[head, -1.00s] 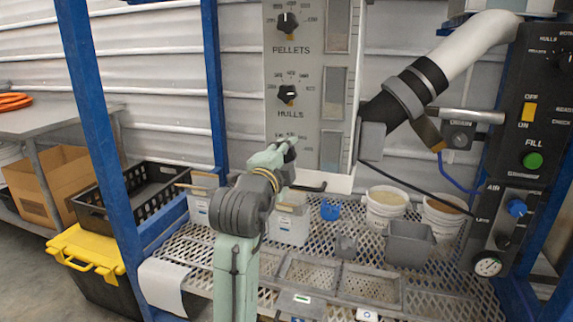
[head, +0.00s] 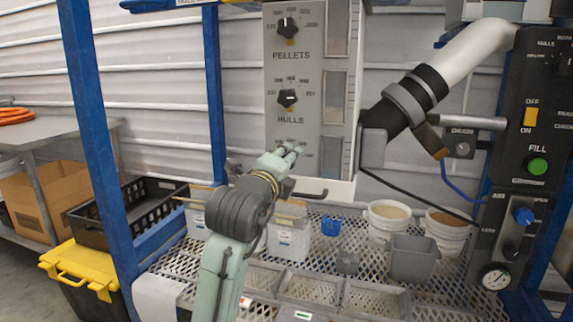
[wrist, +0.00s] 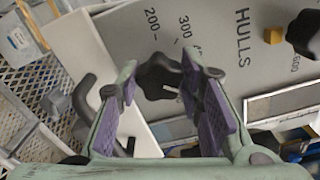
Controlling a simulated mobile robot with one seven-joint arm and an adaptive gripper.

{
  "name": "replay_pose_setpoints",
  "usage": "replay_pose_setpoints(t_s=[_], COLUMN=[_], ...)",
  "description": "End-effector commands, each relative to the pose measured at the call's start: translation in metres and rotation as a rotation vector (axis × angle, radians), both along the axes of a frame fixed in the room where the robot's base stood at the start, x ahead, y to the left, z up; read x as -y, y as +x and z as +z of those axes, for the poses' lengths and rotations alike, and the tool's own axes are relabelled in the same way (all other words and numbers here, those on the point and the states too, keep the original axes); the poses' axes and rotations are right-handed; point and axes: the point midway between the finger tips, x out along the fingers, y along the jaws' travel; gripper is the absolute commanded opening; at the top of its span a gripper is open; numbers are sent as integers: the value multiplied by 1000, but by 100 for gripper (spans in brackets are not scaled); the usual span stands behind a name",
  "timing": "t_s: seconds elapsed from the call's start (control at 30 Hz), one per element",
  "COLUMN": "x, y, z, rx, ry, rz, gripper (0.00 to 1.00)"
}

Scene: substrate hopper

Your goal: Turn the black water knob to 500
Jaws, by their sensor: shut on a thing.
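The black water knob (wrist: 155,78) is the lowest knob on the grey panel. In the wrist view it sits between the purple-padded fingers of my gripper (wrist: 160,84), which is shut on it. The printed marks 200 and 300 show beside it; the 500 mark cannot be made out. A pale pointer line shows on the knob's near side, but its exact reading is unclear. In the head view my gripper (head: 288,156) is at the panel's lower part and hides the water knob.
Above are the hulls knob (head: 287,98) and the pellets knob (head: 287,28). A white pipe with a black sleeve (head: 405,100) stands right of the panel. Buckets (head: 388,218) and a grey bin (head: 410,257) stand on the mesh shelf.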

Motion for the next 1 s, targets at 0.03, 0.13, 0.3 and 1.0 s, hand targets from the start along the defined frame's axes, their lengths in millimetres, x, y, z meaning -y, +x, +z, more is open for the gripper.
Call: replay_pose_setpoints(t_s=[0.03,0.13,0.3,1.0], x=[1,1,1,0], y=[0,0,0,0], z=[-1,-1,-1,-1], rx=[-1,-2,-2,-2], ry=[2,3,2,1], rz=[-3,-2,-2,1], gripper=[6,6,6,54])
